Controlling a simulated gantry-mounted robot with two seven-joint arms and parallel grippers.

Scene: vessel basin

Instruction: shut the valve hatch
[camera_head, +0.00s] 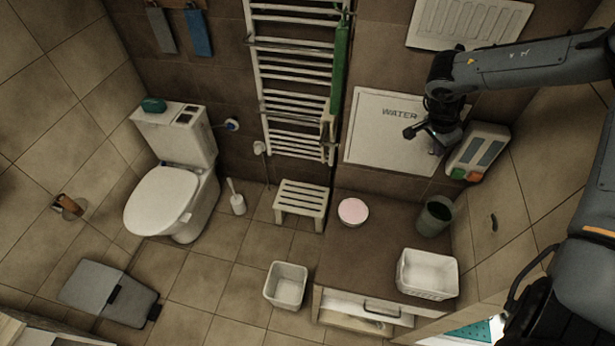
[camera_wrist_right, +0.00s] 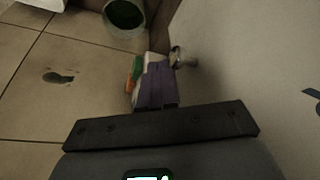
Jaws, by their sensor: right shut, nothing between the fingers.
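The valve hatch is a white square panel (camera_head: 375,140) marked WATER on the brown wall, right of the towel radiator. I cannot tell whether it lies flush or stands slightly ajar. My right gripper (camera_head: 425,138) is shut and empty in front of the hatch's right half, and partly covers it. I cannot tell whether it touches the panel. In the right wrist view a pale surface (camera_wrist_right: 250,70), apparently the hatch, fills the right side, with a small metal knob (camera_wrist_right: 182,58) at its left edge. My left gripper is not in view.
A wall box (camera_head: 478,152) with green and orange buttons is close right of the hatch. Below are a dark bin (camera_head: 436,216), a pink-topped round tub (camera_head: 353,211) and a white basket (camera_head: 427,274) on a brown-topped cabinet (camera_head: 375,262). A radiator (camera_head: 292,95) is left.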

